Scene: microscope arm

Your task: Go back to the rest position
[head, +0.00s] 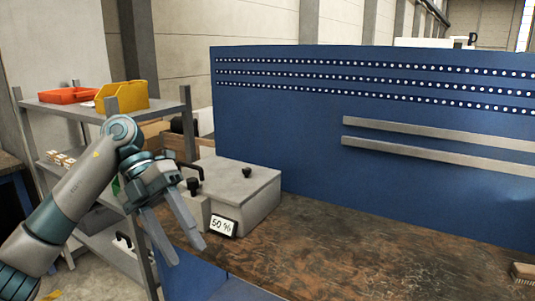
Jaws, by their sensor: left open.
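My left gripper (187,242) comes in from the left on its grey and teal arm. Its two long grey fingers point down and are spread apart, with nothing between them. It is in front of the left end of the workbench (340,240), near a grey box-shaped device (247,188) with black knobs and a black handle. A small display (222,226) reading "50 %" stands at the device's front, just right of the fingers. I cannot tell whether a finger touches it. No right gripper shows.
A blue perforated panel (300,135) with two grey rails stands behind the bench. A grey shelf (65,110) at the left holds an orange tray (68,96) and a yellow bin (122,94). A brush (523,272) lies at the right edge. The bench middle is clear.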

